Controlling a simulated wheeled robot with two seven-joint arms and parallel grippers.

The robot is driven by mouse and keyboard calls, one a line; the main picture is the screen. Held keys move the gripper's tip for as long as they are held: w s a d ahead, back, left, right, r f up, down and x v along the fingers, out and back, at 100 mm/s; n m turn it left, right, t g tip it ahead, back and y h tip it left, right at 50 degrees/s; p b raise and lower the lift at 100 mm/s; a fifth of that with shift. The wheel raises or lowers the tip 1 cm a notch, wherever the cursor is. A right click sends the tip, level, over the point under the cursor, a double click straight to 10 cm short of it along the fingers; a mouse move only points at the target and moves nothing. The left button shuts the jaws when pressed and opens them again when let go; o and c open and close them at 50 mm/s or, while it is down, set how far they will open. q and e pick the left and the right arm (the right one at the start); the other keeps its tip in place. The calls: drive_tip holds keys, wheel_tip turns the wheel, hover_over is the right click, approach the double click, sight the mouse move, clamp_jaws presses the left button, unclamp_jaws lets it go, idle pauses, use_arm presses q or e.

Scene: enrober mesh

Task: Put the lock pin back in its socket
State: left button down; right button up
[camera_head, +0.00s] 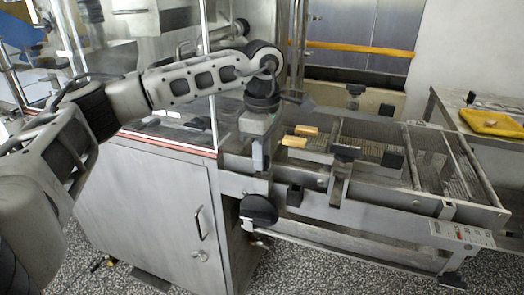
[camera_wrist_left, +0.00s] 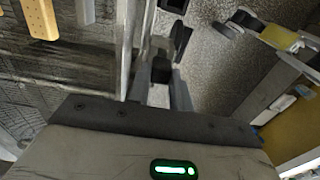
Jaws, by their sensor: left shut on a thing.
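My left gripper (camera_head: 258,165) points down at the near side of the mesh conveyor frame, by the steel cabinet's corner. In the left wrist view, its two fingers (camera_wrist_left: 160,88) are shut on a small dark piece, which I take to be the lock pin (camera_wrist_left: 161,71). The fingers hide most of the pin, and I cannot tell whether its tip touches anything. The near side rail (camera_head: 375,190) of the frame carries dark clamps and blocks. I cannot make out which opening is the socket. My right gripper is not in view.
Two tan bars (camera_head: 305,130) lie on the mesh beyond the gripper. A black handwheel (camera_head: 259,210) sticks out below it. The steel cabinet (camera_head: 165,205) with glass panels stands at left. A yellow tray (camera_head: 492,122) rests on the right-hand table. The speckled floor in front is mostly clear.

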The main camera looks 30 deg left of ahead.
use_arm(q)
drive_tip(key=shift+f+b, duration=0.35)
drive_tip(key=shift+f, duration=0.25)
idle(0.7)
drive_tip(key=c, duration=1.2)
unclamp_jaws()
wheel_tip(320, 180, up, 16)
drive_tip(key=shift+p, duration=0.6)
